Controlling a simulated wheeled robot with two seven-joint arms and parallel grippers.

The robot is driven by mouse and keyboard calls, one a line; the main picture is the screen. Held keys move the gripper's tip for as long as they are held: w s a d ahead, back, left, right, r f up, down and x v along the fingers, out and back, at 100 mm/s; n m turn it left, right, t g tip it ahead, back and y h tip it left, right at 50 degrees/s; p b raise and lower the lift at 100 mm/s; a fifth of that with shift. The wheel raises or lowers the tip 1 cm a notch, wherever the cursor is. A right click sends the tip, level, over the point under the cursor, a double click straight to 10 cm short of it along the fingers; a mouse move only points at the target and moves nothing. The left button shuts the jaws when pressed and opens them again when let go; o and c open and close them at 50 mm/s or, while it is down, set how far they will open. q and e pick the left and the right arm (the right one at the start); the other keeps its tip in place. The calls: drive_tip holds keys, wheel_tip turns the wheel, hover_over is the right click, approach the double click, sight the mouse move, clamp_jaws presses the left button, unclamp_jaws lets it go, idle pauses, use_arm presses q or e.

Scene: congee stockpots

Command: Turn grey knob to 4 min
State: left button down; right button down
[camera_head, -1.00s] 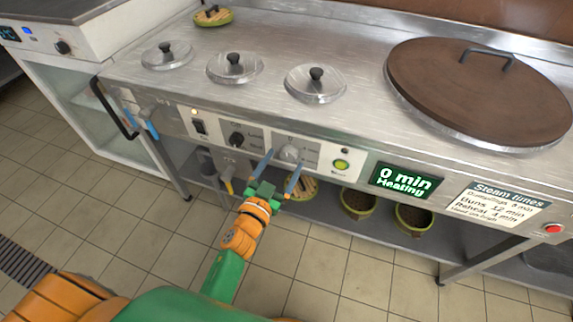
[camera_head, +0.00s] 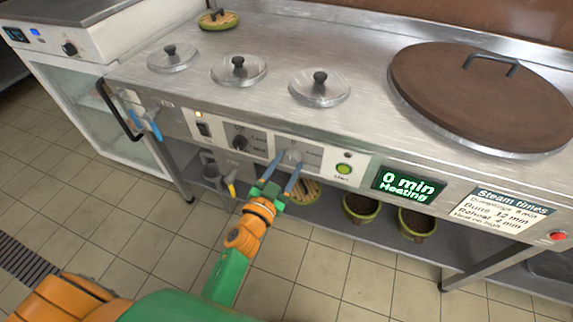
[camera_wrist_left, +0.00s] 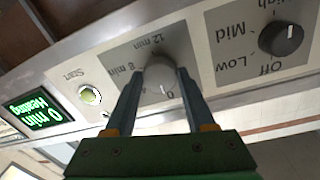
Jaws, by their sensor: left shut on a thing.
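The grey knob (camera_head: 291,158) sits on the front panel between the black knob and the green Start button. In the left wrist view the grey knob (camera_wrist_left: 160,82) has a dial marked 0, 8 min and 12 min, and its white pointer line is near the 0; the 4 min mark is not readable there. My left gripper (camera_head: 285,160) is shut on the grey knob, one finger (camera_wrist_left: 128,100) on each side of it. The display (camera_head: 409,185) reads "0 min Heating". My right gripper is not in view.
A black knob (camera_head: 240,143) with Off, Low, Mid and High marks is left of the grey knob. The green Start button (camera_head: 344,169) is to its right. A steam times card (camera_head: 500,212) hangs further right. Pots (camera_head: 360,207) stand on the shelf below.

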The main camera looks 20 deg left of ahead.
use_arm(q)
drive_tip(key=m, duration=0.3)
drive_tip(key=shift+p, duration=0.3)
drive_tip(key=m, duration=0.2)
drive_tip(key=shift+r+m, duration=0.1)
drive_tip(key=shift+m, duration=0.3)
drive_tip(key=shift+m+g, duration=0.3)
drive_tip(key=shift+m, duration=0.5)
drive_tip(key=shift+m+y, duration=0.3)
drive_tip(key=shift+m, duration=1)
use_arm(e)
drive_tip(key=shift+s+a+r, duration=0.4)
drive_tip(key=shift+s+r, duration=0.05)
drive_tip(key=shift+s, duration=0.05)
use_arm(q)
drive_tip(key=shift+m, duration=0.3)
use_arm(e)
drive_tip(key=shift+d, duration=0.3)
use_arm(q)
drive_tip(key=shift+c, duration=1.2)
unclamp_jaws()
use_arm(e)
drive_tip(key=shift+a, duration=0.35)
